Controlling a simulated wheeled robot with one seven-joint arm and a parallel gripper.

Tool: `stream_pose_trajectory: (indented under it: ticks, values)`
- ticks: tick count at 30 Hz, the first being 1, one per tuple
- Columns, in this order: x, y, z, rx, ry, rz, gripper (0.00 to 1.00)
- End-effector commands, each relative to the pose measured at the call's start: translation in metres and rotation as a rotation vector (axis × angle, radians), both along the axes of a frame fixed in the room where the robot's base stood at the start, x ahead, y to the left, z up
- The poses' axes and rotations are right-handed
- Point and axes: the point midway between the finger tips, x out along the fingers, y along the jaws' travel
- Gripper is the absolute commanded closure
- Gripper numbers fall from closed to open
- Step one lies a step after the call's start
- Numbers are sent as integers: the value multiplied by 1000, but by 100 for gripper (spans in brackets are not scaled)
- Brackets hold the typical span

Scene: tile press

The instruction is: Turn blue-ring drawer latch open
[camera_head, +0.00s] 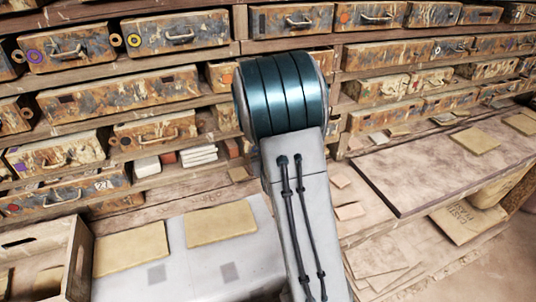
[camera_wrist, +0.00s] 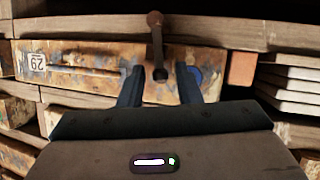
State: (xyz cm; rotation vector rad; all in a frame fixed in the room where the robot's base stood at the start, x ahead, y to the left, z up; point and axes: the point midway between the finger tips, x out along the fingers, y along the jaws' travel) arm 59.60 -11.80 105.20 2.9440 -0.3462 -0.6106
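In the wrist view, a rusty, worn drawer front (camera_wrist: 85,62) with a small label reading 29 spans the left and middle. A blue ring mark (camera_wrist: 195,76) shows at its right end, partly covered by my right finger. A brown rusty latch (camera_wrist: 156,45) stands upright, with a round knob at its top and its lower end between my fingers. My gripper (camera_wrist: 159,68) is open, with one dark finger on each side of the latch and a visible gap to each. In the head view my arm hides the gripper, and I cannot pick out this drawer there.
A reddish tile (camera_wrist: 242,68) and a stack of white tiles (camera_wrist: 292,85) lie right of the drawer. Wooden shelf boards run above and below. The head view shows more rusty drawers (camera_head: 118,97), a wooden crate (camera_head: 80,255) and a brown worktop (camera_head: 430,165).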

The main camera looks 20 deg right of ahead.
Motion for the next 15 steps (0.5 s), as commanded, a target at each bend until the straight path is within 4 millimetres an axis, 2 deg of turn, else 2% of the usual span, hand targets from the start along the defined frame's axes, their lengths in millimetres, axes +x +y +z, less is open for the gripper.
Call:
stream_pose_trajectory:
  ticks: [2, 6, 15]
  values:
    - [0, 0, 0, 0, 0, 0, 69]
    - [0, 0, 0, 0, 0, 0, 100]
    - [0, 2, -1, -19, -1, 2, 100]
